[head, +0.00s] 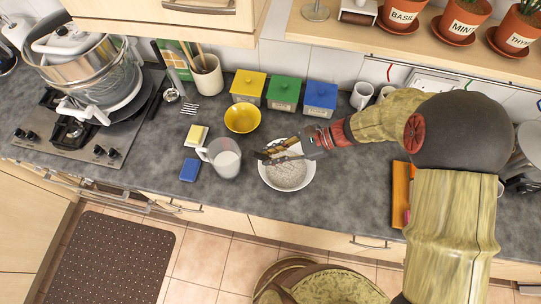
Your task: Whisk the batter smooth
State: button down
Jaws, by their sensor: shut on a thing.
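A white bowl (264,176) of pale, speckled batter (288,175) stands on the grey counter near its front edge. My gripper (270,153) reaches in from the right, over the back left part of the bowl. It is shut on a thin brown handle, which I take to be the whisk (284,145). The fingers cover part of it. I cannot make out the whisk's wires, nor how deep they sit in the batter.
A measuring jug (226,160) of white liquid stands close left of the bowl. A yellow bowl (242,118) and yellow, green and blue canisters (284,94) stand behind. A blue block (189,170) lies left. An orange item (401,190) lies right, under my arm. The counter between is clear.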

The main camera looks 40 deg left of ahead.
jog(key=s+a+r+p, duration=0.3)
jog(key=a+r+p, duration=0.1)
jog(key=r, duration=0.5)
jog(key=shift+s+a+p, duration=0.15)
jog(key=shift+s+p, duration=0.05)
jog(key=shift+p, duration=0.7)
dwell(0.4)
jog(key=shift+r, duration=0.1)
jog(key=shift+r, duration=0.15)
notch_tip(320, 180, up, 5)
jog(key=p, duration=0.3)
dwell(0.3)
jog(key=shift+s+f, duration=0.1)
jog(key=shift+f, duration=0.1)
